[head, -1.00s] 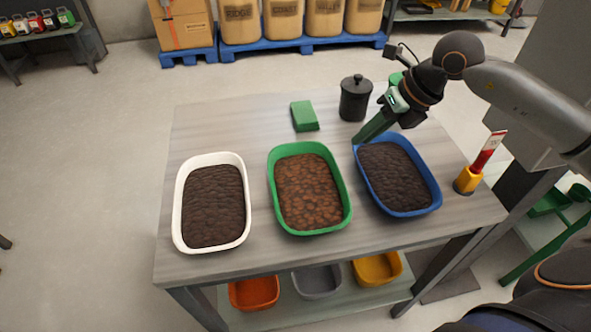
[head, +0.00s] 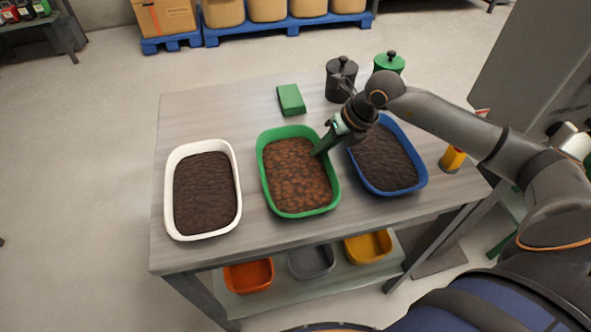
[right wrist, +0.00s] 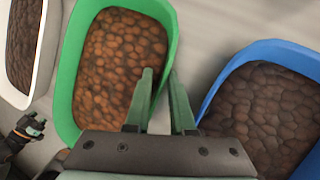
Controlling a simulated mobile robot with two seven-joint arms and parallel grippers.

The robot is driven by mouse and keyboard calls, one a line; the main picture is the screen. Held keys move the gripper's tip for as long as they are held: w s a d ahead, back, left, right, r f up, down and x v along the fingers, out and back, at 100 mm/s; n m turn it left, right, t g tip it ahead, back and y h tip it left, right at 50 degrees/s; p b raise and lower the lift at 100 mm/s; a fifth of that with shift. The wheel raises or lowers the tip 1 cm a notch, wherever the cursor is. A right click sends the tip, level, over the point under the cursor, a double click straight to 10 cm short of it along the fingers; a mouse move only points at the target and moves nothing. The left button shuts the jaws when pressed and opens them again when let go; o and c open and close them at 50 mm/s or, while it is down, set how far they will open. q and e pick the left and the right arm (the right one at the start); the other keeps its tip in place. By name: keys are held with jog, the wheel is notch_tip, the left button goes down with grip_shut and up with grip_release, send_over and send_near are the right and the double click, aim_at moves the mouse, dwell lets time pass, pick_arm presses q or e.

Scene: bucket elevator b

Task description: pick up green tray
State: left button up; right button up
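The green tray (head: 271,190), filled with brown lumpy contents, sits in the middle of the table between a white and a blue tray. My right gripper (head: 316,152) is at its right rim. In the right wrist view, the gripper's two green fingers (right wrist: 160,75) are apart, with the green tray's rim (right wrist: 68,85) passing at or between their tips; contact is not clear. Nothing is gripped.
The white tray (head: 169,205) stands left and the blue tray (head: 424,180) close on the right, both with dark contents. A green block (head: 291,99), black canister (head: 340,82) and green-lidded canister (head: 388,63) stand behind. A yellow holder (head: 452,159) is at the right.

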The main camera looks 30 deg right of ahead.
jog(key=shift+c, duration=0.3)
grip_shut()
dwell(1.1)
